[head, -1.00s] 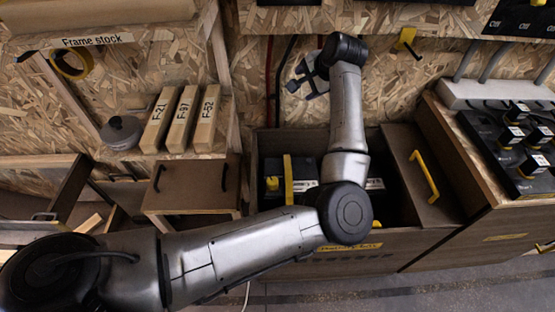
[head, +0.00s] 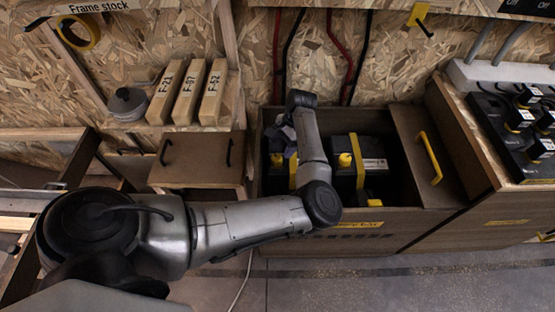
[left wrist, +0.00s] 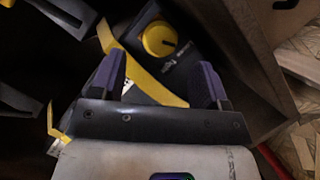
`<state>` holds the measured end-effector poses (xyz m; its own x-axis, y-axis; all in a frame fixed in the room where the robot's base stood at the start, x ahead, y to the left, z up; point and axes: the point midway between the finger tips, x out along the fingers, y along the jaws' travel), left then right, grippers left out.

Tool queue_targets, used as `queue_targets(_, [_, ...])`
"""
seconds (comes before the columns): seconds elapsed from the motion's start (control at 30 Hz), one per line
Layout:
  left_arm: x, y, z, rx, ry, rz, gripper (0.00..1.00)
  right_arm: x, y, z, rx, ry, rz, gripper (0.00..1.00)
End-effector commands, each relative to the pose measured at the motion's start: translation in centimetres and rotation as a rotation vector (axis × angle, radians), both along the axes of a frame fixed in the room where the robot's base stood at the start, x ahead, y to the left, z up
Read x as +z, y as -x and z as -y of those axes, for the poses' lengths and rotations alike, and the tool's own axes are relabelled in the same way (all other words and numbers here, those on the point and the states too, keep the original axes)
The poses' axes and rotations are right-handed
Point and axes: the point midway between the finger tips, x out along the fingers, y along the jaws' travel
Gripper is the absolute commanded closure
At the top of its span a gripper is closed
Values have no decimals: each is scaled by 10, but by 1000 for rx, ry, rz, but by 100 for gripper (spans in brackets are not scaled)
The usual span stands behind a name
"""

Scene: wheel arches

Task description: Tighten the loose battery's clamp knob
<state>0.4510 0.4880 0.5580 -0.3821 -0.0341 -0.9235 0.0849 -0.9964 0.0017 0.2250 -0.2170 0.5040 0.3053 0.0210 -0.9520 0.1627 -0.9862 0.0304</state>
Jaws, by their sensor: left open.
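My left gripper (head: 282,138) is over the left part of the open battery box (head: 415,195). In the left wrist view its purple fingers (left wrist: 160,62) are apart and empty, with a round yellow clamp knob (left wrist: 158,38) just beyond and between their tips. A yellow strap (left wrist: 115,45) runs beside the knob. In the head view this left knob (head: 276,160) and its strap (head: 293,172) are partly hidden by my arm. The right battery (head: 374,160) has its own yellow strap (head: 357,160) and knob (head: 345,160). I cannot tell from the frames which clamp is loose.
The box walls stand close around the batteries; a wooden lid with a yellow handle (head: 429,158) lies on the right. Red and black cables (head: 340,60) hang on the back wall. A small brown cabinet (head: 195,160) stands to the left.

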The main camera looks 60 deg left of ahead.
Motion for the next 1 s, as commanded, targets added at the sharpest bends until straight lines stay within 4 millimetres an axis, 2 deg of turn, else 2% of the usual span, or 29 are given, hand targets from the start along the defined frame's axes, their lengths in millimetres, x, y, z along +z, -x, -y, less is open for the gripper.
queue_targets(0.03, [-13,4,0,1,-1,-2,31,-8,0,0,1,1,0,57])
queue_targets(0.1, [-22,8,1,1,-1,0,31,-12,0,1,2,2,0,57])
queue_targets(0.4, [-49,20,2,1,-1,0,31,-24,0,2,6,8,0,57])
queue_targets(0.87, [-53,22,2,0,-1,1,31,-25,0,2,4,7,0,57])
queue_targets(1.0, [-53,22,2,0,-1,1,44,-25,0,1,2,4,1,57])
